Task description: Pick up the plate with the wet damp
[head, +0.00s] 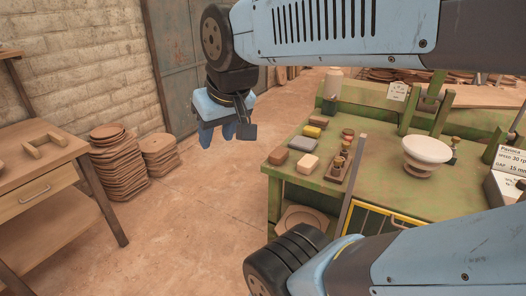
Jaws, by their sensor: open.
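My gripper (226,132) hangs in the air with its fingers pointing down, left of the green table. It is open and nothing shows between its fingers. A round, plate-like disc (303,214) lies on the lower level of the green table, partly hidden by the tabletop and my arm. Round brown discs are piled in a tall stack (118,168) and a shorter stack (160,155) on the floor by the wall. I cannot tell which plate is wet or damp.
The green table (300,186) holds several small blocks, a yellow-topped block (312,131), a wooden holder (337,168), a white bowl (427,153) and a sign (511,160). A wooden workbench (32,178) stands at left. The floor between is clear.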

